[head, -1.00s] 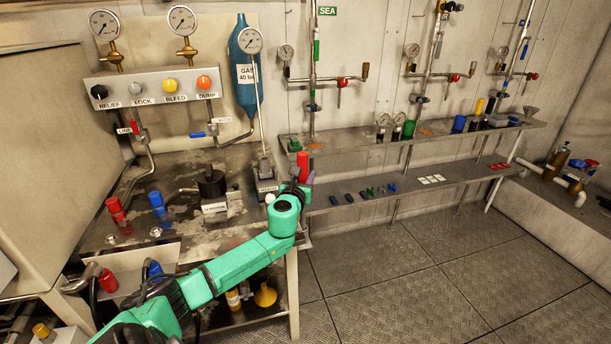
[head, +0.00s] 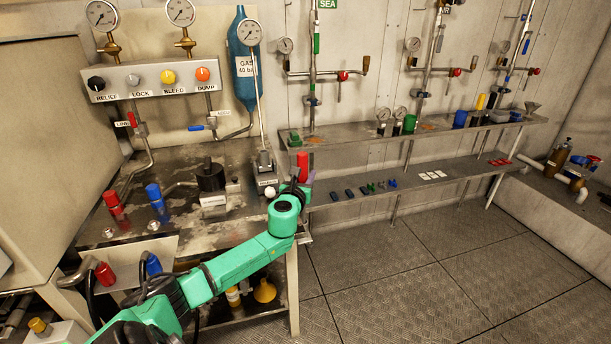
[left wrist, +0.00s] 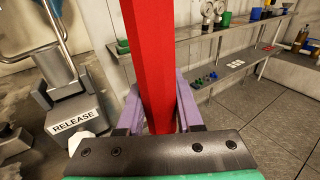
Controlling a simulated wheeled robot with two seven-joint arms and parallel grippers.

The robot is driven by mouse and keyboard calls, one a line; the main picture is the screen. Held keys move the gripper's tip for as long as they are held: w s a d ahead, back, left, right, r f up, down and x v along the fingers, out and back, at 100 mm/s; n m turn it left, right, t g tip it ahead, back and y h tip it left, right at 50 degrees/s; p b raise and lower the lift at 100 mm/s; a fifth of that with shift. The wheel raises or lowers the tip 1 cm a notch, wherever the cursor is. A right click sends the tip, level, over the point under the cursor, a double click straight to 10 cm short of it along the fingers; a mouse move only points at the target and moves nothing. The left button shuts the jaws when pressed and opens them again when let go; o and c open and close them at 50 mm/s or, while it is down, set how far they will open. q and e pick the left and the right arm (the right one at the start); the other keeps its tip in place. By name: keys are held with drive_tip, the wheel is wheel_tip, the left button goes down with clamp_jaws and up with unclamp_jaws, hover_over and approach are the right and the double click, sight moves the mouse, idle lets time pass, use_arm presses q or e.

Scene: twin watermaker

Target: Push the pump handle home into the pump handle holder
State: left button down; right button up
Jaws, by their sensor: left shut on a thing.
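My left gripper (head: 304,184) is shut on a red bar (head: 302,165), which looks like the pump handle. The bar stands close to upright, beside the right end of the bench. In the left wrist view, the bar (left wrist: 153,60) rises between the purple fingers (left wrist: 158,112); its lower end is hidden by the gripper. A grey pump block (left wrist: 70,105) with a RELEASE label and a white knob stands to the left, apart from the bar. The block (head: 265,163) also shows in the head view. I cannot make out the pump handle holder for certain. My right gripper is not in view.
A thin rod rises from the pump block to a gauge (head: 250,32) near the blue gas bottle (head: 243,75). A black-topped fitting (head: 210,178) and red and blue caps stand on the bench. A two-level shelf (head: 450,137) with small parts lies to the right. The floor is clear.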

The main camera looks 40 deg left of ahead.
use_arm(q)
drive_tip(key=shift+f+b, duration=1.3)
drive_tip(key=shift+f, duration=0.3)
drive_tip(key=shift+c, duration=2.4)
unclamp_jaws()
drive_tip(key=p+v, duration=0.2)
drive_tip(key=v, duration=1.2)
drive_tip(key=shift+s+d+r, duration=0.1)
drive_tip(key=shift+s+d, duration=0.05)
drive_tip(key=shift+s, duration=0.15)
